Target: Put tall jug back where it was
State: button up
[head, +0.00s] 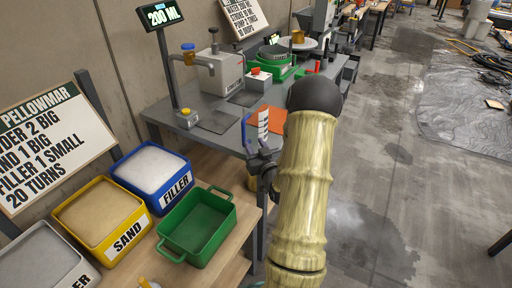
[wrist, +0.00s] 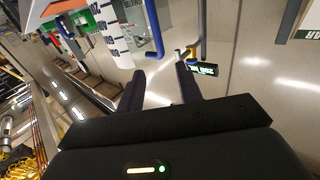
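The tall jug (head: 263,124) is white with dark markings and has a blue handle on its left side. It is at the front edge of the grey table, in front of an orange patch. I cannot tell what its base rests on. My gripper (head: 262,158) is just below and in front of the jug, partly hidden by my arm. In the wrist view the jug (wrist: 110,30) and its blue handle lie beyond the fingertips of my gripper (wrist: 160,70). The two dark fingers are spread with a gap between them, and no contact with the handle shows.
On the wooden bench are a green tray (head: 172,247), a yellow sand bin (head: 73,205) and a blue filler bin (head: 119,175). Open concrete floor (head: 390,150) lies to the right.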

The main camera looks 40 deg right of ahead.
jog(key=shift+w, duration=0.1)
dwell(0.5)
jog(key=a+f+n+g+y, duration=0.1)
jog(key=a+n+g+y, duration=0.15)
jog(key=a+g, duration=0.7)
jog(key=s+a+r+g+y, duration=0.1)
jog(key=s+a+g, duration=0.4)
jog(key=s+a, duration=1.1)
jog(key=a+y, duration=0.1)
jog(key=a, duration=0.2)
jog(key=shift+s+a+r+n, duration=0.15)
jog(key=shift+a+r+n, duration=0.1)
jog(key=shift+r+n, duration=0.1)
jog(key=shift+y, duration=0.25)
notch_tip(320, 180, up, 9)
jog(key=p, duration=0.8)
jog(key=shift+f+p, duration=0.15)
jog(key=shift+p, duration=0.25)
